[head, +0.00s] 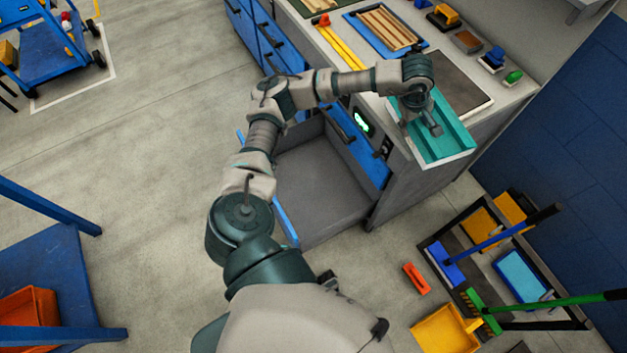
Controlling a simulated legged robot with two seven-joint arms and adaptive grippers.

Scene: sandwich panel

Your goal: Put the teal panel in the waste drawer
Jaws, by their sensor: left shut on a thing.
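The teal panel (452,142) is at the front right corner of the grey counter, with its near end at the counter's edge. My left gripper (420,118) is over the panel and shut on it. The wrist covers part of the panel's far end, and I cannot tell whether the panel is lifted. The open drawer (315,185) below the counter is pulled out to the left of the panel. Its grey floor looks empty, though my arm hides part of it. My right gripper is out of view.
A dark mat (455,82) lies behind the panel. A blue tray of wooden strips (385,28), a yellow rail (340,48) and several small tools stand farther back. A cleaning rack (500,255) with long handles stands at right. An orange block (416,279) lies on the floor.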

